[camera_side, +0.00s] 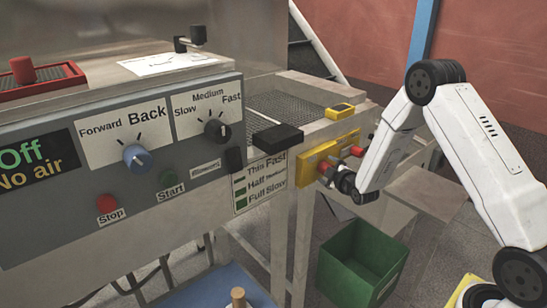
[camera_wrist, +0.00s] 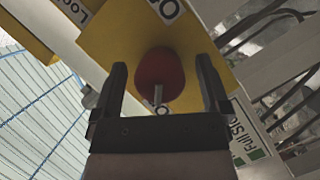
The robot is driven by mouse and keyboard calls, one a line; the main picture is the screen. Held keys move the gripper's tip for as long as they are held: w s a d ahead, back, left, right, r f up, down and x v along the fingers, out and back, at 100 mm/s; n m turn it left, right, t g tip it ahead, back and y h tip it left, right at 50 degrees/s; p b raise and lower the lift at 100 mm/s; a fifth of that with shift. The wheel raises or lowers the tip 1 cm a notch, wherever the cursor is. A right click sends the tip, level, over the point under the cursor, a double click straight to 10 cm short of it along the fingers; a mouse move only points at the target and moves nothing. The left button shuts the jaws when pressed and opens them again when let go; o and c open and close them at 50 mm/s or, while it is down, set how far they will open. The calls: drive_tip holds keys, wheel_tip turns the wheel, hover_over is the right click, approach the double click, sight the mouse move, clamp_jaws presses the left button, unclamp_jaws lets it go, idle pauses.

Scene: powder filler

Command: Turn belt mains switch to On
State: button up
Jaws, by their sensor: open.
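A yellow switch panel (camera_side: 316,156) is fixed to the right end of the machine, with a red rotary knob (camera_side: 323,169) low on its face. In the wrist view the red knob (camera_wrist: 160,75) sits on the yellow plate (camera_wrist: 100,35), with a pale handle or pointer toward the lower label. My gripper (camera_wrist: 163,78) is open, one finger on each side of the knob, with gaps between them. In the side view my gripper (camera_side: 333,178) is at the panel, beside the knob. The labels are partly hidden, so I cannot read the switch setting.
A second red knob (camera_side: 356,151) is farther right on the yellow panel. A control panel (camera_side: 120,165) with dials and buttons is at left. A black box (camera_side: 278,138) juts out near the yellow panel. A green bin (camera_side: 358,262) stands below my gripper.

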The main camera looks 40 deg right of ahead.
drive_tip(key=shift+c, duration=0.2)
drive_tip(key=c, duration=1.2)
drive_tip(key=shift+m, duration=0.3)
drive_tip(key=m+g+y, duration=0.1)
drive_tip(key=m, duration=0.1)
drive_tip(key=shift+m+y, duration=0.4)
drive_tip(key=m+y, duration=0.2)
drive_tip(key=m, duration=0.1)
drive_tip(key=shift+d, duration=0.1)
drive_tip(key=m+y, duration=0.2)
drive_tip(key=shift+m, duration=0.4)
drive_tip(key=shift+m+y, duration=1.2)
drive_tip(key=shift+m, duration=0.4)
